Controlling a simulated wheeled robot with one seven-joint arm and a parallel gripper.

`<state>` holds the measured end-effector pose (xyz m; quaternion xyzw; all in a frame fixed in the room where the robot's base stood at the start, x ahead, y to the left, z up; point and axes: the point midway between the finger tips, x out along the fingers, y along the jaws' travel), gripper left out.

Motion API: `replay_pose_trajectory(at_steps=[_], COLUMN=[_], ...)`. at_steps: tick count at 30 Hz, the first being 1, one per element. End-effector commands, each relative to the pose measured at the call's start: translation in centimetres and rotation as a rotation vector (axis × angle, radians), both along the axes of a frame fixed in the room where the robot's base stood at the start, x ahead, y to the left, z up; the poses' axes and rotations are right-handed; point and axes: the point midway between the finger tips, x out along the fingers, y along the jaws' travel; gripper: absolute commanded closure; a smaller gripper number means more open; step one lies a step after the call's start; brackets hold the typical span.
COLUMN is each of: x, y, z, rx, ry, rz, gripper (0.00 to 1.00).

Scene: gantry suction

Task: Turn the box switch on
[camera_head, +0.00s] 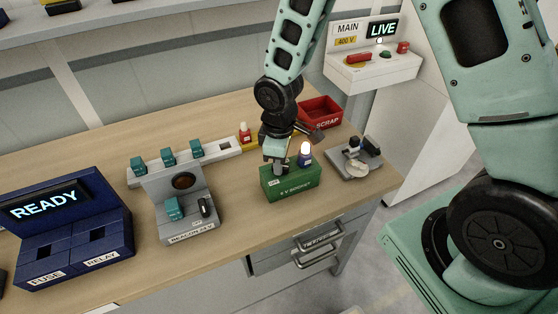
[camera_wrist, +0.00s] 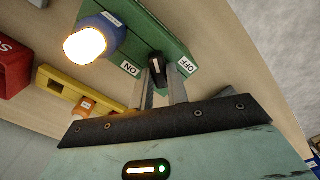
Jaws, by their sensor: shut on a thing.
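The green box (camera_head: 290,186) stands near the front right of the bench, with a bulb (camera_head: 305,153) on its top. In the wrist view its green top (camera_wrist: 150,22) carries ON and OFF labels with a black switch knob (camera_wrist: 156,66) between them. The bulb there (camera_wrist: 86,46) glows in its blue holder. My gripper (camera_head: 279,166) is over the left part of the box, pointing down. In the wrist view its fingers (camera_wrist: 160,86) are shut on the knob. The fingertips partly hide the knob, and I cannot tell which label it points to.
A grey beacon stand (camera_head: 190,226) and a blue READY unit (camera_head: 75,240) stand to the left. A red scrap bin (camera_head: 320,110), a small grey device (camera_head: 355,160) and a yellow block (camera_wrist: 75,88) are close by. The MAIN panel (camera_head: 372,72) reads LIVE.

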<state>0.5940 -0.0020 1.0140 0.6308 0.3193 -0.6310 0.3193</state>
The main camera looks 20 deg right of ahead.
Motion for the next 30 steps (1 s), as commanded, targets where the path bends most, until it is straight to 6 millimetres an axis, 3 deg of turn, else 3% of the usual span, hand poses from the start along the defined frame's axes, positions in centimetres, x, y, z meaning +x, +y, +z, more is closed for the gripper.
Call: replay_pose_trajectory(at_steps=[9, 23, 24, 26, 30], x=[0.08, 0.08, 0.09, 0.07, 0.06], y=[-0.01, -0.01, 0.00, 0.00, -0.01], z=[0.08, 0.07, 0.07, 0.06, 0.04], rx=[0.000, 0.000, 0.000, 0.000, 0.000], ry=[-0.001, -0.001, -0.001, -0.001, -0.001], rz=[0.096, 0.110, 0.110, 0.110, 0.110], gripper=[1.00, 1.00, 0.81, 0.64, 0.62])
